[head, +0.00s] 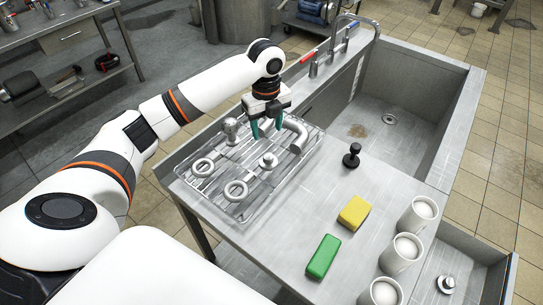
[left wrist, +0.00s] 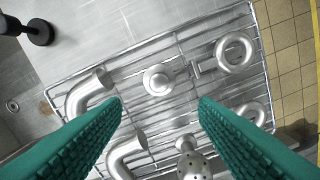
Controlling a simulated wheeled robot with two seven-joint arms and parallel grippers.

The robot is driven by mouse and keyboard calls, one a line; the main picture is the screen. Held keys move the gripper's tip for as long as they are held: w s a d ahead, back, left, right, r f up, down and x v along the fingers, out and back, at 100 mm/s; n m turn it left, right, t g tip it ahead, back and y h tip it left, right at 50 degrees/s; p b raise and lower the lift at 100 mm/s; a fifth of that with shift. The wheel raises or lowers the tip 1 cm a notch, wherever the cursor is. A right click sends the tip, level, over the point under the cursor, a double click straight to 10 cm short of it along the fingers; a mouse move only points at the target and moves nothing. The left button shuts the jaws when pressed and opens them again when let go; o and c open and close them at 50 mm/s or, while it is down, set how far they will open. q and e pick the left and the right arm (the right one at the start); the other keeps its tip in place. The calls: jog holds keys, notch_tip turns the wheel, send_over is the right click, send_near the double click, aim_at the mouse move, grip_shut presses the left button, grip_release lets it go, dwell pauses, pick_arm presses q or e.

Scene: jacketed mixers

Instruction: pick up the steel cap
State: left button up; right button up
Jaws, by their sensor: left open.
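The steel cap (head: 268,161), a round disc with a raised knob, sits on a wire rack (head: 238,218) on the steel counter. In the left wrist view the cap (left wrist: 158,80) lies near the middle, beyond the fingertips and between their lines. My left gripper (head: 265,133) is open and empty above the rack, with green ribbed fingers pointing down. Its fingers also show in the left wrist view (left wrist: 160,102), apart from the cap. My right gripper is not in view.
Around the cap on the rack are ring clamps (head: 236,190), a pipe elbow (head: 297,135) and a spray ball (head: 231,128). A black knobbed piece (head: 352,155), yellow block (head: 354,213), green block (head: 323,257) and white cups (head: 401,252) stand right. The sink (head: 440,95) is behind.

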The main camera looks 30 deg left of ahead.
pick_arm(q)
jog(key=p, duration=0.1)
send_over(268, 156)
notch_tip(268, 156, down, 5)
jog(key=shift+a+f, duration=0.1)
jog(key=shift+f, duration=0.05)
jog(key=shift+f+p, duration=0.35)
jog(key=shift+f, duration=0.25)
notch_tip(268, 156, down, 4)
jog(key=shift+r+p, duration=0.2)
jog(key=shift+p, duration=0.45)
jog(key=shift+f, duration=0.45)
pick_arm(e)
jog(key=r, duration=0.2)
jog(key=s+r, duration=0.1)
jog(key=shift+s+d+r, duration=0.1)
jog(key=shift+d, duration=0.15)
pick_arm(q)
jog(key=c, duration=1.1)
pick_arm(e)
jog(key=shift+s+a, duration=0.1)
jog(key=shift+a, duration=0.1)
